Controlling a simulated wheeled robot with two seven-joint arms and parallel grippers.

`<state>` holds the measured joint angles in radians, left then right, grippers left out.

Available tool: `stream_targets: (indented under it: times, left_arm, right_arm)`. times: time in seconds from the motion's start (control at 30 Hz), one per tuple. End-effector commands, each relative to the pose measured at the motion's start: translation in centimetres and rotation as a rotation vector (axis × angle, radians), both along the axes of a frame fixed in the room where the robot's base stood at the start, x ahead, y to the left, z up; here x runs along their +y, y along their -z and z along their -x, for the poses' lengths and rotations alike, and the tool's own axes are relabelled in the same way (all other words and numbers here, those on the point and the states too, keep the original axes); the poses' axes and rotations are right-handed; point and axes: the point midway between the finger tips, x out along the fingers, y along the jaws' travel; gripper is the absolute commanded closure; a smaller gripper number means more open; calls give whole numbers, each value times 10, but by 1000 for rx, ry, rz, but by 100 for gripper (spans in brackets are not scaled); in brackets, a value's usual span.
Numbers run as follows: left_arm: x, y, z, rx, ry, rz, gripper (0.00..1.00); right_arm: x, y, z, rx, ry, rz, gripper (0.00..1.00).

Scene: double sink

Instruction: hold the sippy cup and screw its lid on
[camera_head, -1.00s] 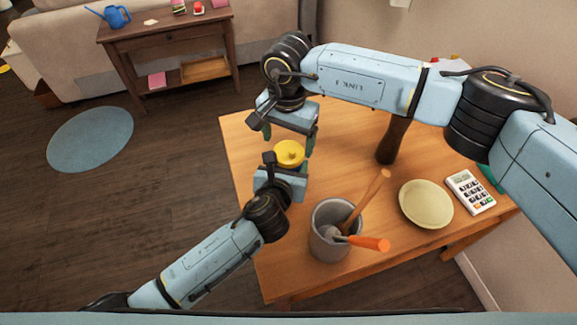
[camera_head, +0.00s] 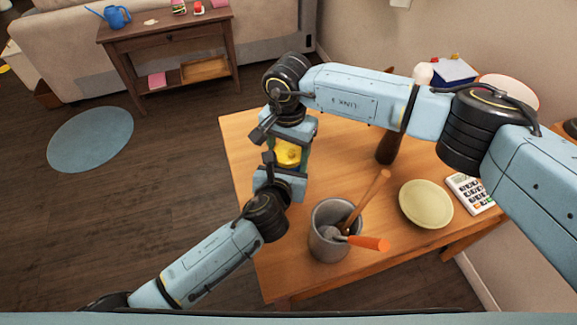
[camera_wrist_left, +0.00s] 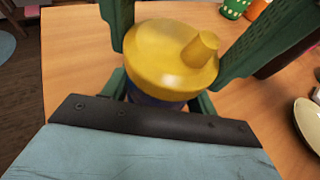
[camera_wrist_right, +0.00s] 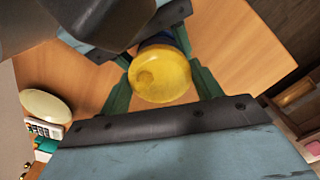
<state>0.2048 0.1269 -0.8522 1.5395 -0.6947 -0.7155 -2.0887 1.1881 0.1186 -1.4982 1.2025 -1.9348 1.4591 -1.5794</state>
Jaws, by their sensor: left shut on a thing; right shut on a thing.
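The yellow lid (camera_head: 288,152) with its spout sits between my two grippers in the head view. In the left wrist view the lid (camera_wrist_left: 168,60) is on top of the dark blue cup (camera_wrist_left: 150,101), most of which is hidden beneath it. My left gripper (camera_head: 284,168) is shut on the cup from the near side. My right gripper (camera_head: 291,140) is shut on the lid from the far side. The right wrist view shows the lid (camera_wrist_right: 160,76) between green fingers. I cannot tell whether the lid is seated on the thread.
A grey pot (camera_head: 329,247) with wooden and orange-handled utensils stands close to the right of my left arm. A brown pepper mill (camera_head: 388,148), a pale yellow plate (camera_head: 426,204) and a calculator (camera_head: 466,192) are farther right. The table's left edge is near.

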Motion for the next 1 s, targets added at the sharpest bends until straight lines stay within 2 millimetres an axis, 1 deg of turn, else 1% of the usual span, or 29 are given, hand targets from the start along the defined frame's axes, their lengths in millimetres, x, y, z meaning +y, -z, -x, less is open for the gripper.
stream_targets:
  times: [0.07,0.17,0.4,0.5,0.63,0.87,0.9,1.0]
  left_arm:
    - [-1,1,1,1,4,0,100]
    - [-2,1,1,1,4,0,100]
    - [-2,0,1,1,5,1,100]
    - [-2,0,2,1,6,1,100]
    - [-3,0,2,1,6,1,100]
    - [-3,0,2,0,7,2,100]
    - [-3,0,2,0,8,2,100]
    - [-3,0,2,0,7,2,100]
  right_arm:
    - [1,-1,0,-2,9,-4,63]
    - [1,-1,-1,-3,84,-4,63]
    - [1,-1,-1,-3,442,-5,63]
    - [1,-1,-1,-3,543,-6,63]
    - [1,-1,-1,-3,596,-6,63]
    - [2,-1,-2,-5,597,-7,63]
    - [2,-1,-2,-5,596,-7,33]
    - [1,-1,-2,-5,596,-6,20]
